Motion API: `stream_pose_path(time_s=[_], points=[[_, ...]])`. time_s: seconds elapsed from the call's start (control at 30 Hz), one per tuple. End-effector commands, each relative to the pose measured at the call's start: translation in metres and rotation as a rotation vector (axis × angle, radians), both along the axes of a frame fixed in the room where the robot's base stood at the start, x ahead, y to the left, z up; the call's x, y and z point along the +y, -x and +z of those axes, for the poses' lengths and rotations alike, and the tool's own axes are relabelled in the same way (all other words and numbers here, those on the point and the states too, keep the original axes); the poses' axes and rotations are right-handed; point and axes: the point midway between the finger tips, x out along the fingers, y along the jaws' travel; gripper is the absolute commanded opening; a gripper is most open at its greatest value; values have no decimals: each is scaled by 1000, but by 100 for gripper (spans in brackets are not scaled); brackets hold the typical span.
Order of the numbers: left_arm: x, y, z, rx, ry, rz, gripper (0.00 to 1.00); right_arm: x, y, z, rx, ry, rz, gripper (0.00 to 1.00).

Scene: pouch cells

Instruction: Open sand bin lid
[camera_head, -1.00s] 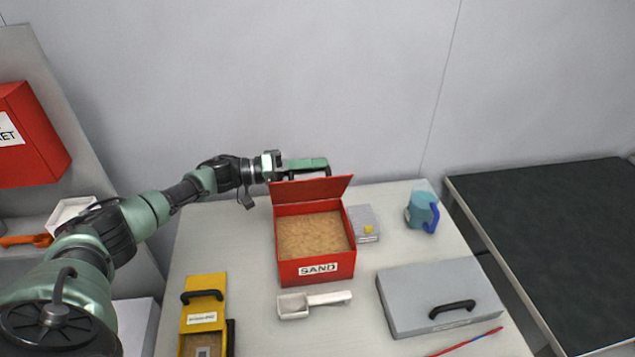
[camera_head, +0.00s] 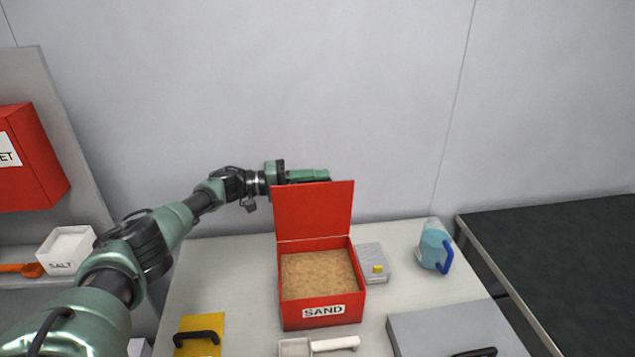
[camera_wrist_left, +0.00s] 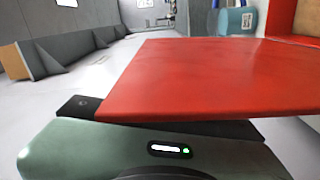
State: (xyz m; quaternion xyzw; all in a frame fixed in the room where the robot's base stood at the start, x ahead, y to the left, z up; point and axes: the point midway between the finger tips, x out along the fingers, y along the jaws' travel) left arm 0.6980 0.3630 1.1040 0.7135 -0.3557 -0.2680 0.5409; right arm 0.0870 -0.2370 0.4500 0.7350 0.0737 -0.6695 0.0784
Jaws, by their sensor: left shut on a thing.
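The red sand bin (camera_head: 322,312) stands on the table with sand (camera_head: 318,274) showing inside and a SAND label on its front. Its red lid (camera_head: 315,211) stands raised at the back edge, close to upright. My left gripper (camera_head: 318,178) is behind the lid's top edge, and its fingertips are partly hidden there. In the left wrist view the lid (camera_wrist_left: 215,80) reaches into my left gripper (camera_wrist_left: 170,125), which is shut on it. My right gripper is not in view.
A grey box with a yellow knob (camera_head: 372,262) and a blue-handled jug (camera_head: 434,247) stand right of the bin. A SALT container (camera_head: 66,250) is at left.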

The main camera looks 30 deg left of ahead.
Motion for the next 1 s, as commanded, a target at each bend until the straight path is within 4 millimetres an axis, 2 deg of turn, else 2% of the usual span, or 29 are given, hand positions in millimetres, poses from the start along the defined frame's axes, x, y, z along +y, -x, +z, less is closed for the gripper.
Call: stream_pose_path(time_s=[0.27,0.3,0.33,0.7,1.0], points=[[-1,1,-5,6,-4,-1,0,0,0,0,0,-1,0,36],[-1,1,-5,6,-4,-1,27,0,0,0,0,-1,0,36],[-1,1,-5,6,-4,-1,35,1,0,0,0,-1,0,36],[2,2,-3,3,-3,0,36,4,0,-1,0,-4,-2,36],[40,29,-7,5,-3,3,36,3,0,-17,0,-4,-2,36]])
